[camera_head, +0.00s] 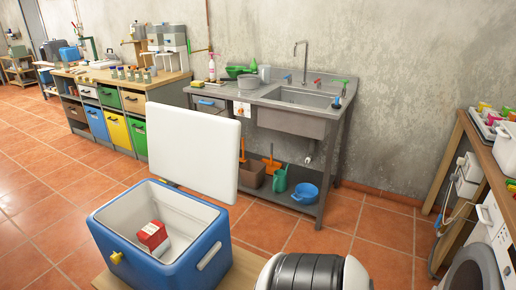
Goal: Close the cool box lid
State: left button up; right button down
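The blue cool box (165,270) stands at the lower left on a wooden surface. Its white lid (193,148) is open and stands up, leaning back, at the far side of the box. The white inside of the box is exposed and a red and white carton (153,236) lies in it. A yellow fitting (117,257) sits on the left front of the box and a white handle (209,256) is on its right side.
The wooden surface (243,268) shows beside the box. Behind it stand a metal sink bench (290,115) and a workbench with coloured drawers (118,100). A wooden table (485,150) and a white machine (490,262) are at right. Tiled floor (380,225) between is clear.

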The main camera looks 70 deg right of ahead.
aim_at(198, 153)
jog(key=l+z, duration=0.35)
jog(key=k+l+z, duration=0.1)
jog(key=l+z, duration=0.2)
jog(key=l+u, duration=0.35)
jog(key=l, duration=1.4)
jog(key=l+u, duration=0.3)
jog(key=l, duration=0.45)
jog(key=l+u, duration=0.35)
jog(key=l, duration=0.4)
jog(key=k+l+u, duration=0.15)
jog(key=l+u, duration=0.15)
jog(key=l, duration=0.4)
